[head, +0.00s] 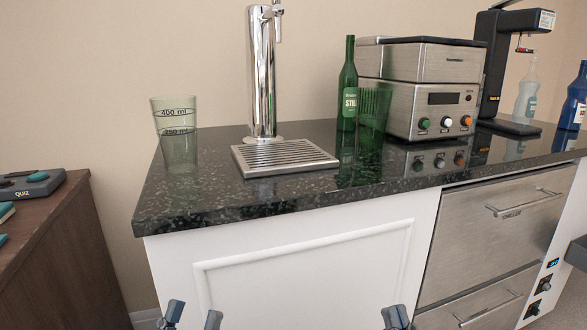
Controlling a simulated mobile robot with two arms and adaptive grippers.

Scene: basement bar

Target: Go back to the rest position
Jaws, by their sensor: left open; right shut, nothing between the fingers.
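My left gripper (192,314) shows at the bottom edge, left of the middle, with its two fingertips apart. Nothing is between them. My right gripper (397,316) shows at the bottom edge, right of the middle, with its fingertips together and empty. Both are low in front of the white cabinet (310,270), below the level of the dark countertop (215,200), and apart from the things on it. Only the tips show; the rest of both grippers and the arms is out of the picture.
On the counter stand a measuring cup (176,145), a beer tap (262,80) over a drip tray (285,157), a green bottle (348,80), a green glass (374,112) and a metal appliance (430,100). Steel drawers (485,235) are at right; a brown cabinet (75,250) is at left.

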